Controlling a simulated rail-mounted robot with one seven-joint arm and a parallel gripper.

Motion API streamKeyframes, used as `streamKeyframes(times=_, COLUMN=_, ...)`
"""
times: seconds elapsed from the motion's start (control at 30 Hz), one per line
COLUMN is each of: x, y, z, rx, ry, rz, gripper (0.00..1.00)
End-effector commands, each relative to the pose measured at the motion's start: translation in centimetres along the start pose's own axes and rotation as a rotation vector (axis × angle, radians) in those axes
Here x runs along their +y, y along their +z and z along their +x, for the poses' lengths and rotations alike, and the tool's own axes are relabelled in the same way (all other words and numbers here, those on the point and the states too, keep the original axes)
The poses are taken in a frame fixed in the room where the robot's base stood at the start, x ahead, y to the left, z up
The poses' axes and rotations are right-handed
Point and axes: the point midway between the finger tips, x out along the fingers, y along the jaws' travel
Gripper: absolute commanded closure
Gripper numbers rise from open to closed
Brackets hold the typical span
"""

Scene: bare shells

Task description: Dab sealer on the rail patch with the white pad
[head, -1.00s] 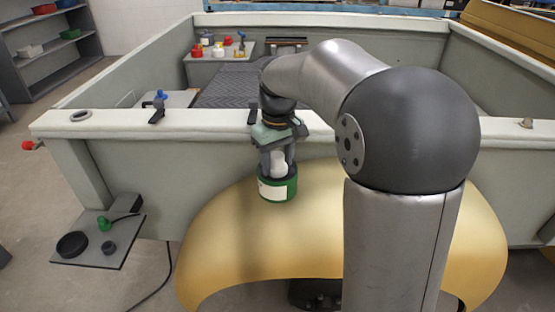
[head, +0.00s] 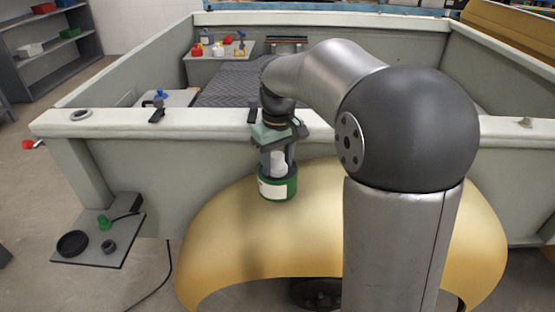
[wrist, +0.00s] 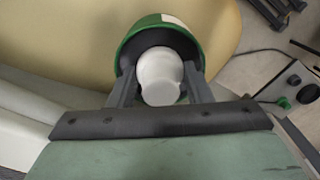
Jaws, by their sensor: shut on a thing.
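My gripper (head: 277,166) is at the green tin (head: 277,188), which stands on the curved tan fender. Its fingers are shut on the white pad (wrist: 160,75), whose rounded white top shows between them. In the wrist view the pad sits within the dark mouth of the green tin (wrist: 131,52); its lower end is hidden there. The pale rail (head: 200,120) runs behind my gripper. A dark-rimmed ring (head: 81,115) lies on its left end and a small tan spot (head: 525,121) on its right. I cannot tell which mark is the patch.
The tan fender (head: 225,240) curves below my arm. Bottles stand on a far ledge.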

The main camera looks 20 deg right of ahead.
Motion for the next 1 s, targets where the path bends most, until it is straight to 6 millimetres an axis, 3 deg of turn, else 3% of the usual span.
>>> streamKeyframes(times=0.37, x=0.0, y=0.1, z=-0.2, rx=-0.005, ry=-0.002, rz=0.0, gripper=0.73)
streamKeyframes(times=1.0, x=-0.1, y=0.0, z=-5.5, rx=-0.002, ry=-0.001, rz=0.0, gripper=0.73)
